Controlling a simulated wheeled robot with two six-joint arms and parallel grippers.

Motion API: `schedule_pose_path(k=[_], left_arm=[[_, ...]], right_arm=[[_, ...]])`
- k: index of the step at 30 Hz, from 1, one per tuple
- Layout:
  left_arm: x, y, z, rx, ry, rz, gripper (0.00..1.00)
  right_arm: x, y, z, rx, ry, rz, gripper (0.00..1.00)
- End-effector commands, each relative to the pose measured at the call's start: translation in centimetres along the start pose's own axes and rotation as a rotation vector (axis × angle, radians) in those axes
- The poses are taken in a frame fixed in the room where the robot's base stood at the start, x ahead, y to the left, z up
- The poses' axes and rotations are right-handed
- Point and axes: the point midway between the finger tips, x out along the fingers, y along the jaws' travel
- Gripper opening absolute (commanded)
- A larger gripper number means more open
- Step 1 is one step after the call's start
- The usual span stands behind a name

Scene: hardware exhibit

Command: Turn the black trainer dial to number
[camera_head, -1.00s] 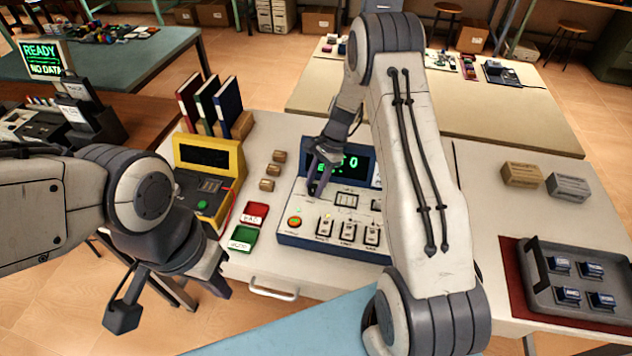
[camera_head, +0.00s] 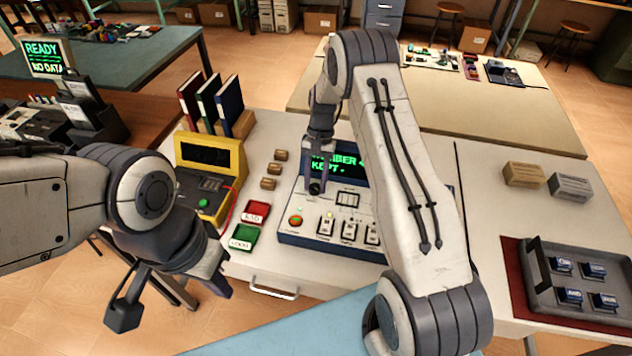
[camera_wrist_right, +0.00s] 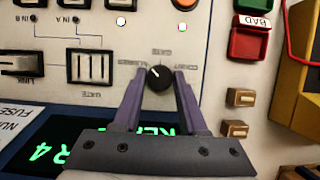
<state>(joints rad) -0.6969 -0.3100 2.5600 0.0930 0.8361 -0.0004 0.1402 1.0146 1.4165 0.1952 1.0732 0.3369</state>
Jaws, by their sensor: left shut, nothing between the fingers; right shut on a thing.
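The blue and white trainer panel (camera_head: 325,241) stands on the white table. Its black dial (camera_wrist_right: 158,77) shows in the right wrist view between the two purple fingers of my right gripper (camera_wrist_right: 160,80). The dial's white mark points up and left in that view, towards a small label on the left. The green display (camera_head: 350,165) reads "NUMBER" and "KEPT", partly covered by my arm. My left gripper (camera_head: 170,298) is shut and empty, in front of the table's left side.
The red BAD (camera_head: 256,210) and green (camera_head: 243,237) blocks lie left of the panel, near a yellow device (camera_head: 232,160). A grey tray (camera_head: 535,285) with several small blue parts is at right. Small tan blocks (camera_head: 275,169) lie behind the red block.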

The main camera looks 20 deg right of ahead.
Motion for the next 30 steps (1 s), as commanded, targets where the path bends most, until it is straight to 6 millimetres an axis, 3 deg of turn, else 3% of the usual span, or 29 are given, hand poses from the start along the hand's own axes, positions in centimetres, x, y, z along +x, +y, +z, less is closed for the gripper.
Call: schedule_pose_path(k=[16, 17, 18, 19, 30], left_arm=[[0.01, 0.00, 0.00, 0.000, 0.000, 0.000, 0.00], [0.01, 0.00, 0.00, 0.000, 0.000, 0.000, 0.00], [0.01, 0.00, 0.00, 0.000, 0.000, 0.000, 0.00], [0.01, 0.00, 0.00, 0.000, 0.000, 0.000, 0.00], [0.16, -0.01, 0.01, 0.000, 0.000, 0.000, 0.00]], right_arm=[[-0.02, 0.08, 0.02, -0.023, -0.001, 0.011, 0.00], [-0.02, 0.08, 0.02, -0.023, -0.001, 0.011, 0.49], [-0.02, 0.07, 0.02, -0.022, -0.001, 0.011, 0.64], [-0.02, 0.07, 0.02, -0.022, -0.001, 0.011, 0.71], [-0.34, -0.04, -0.04, -0.022, 0.001, 0.009, 0.71]])
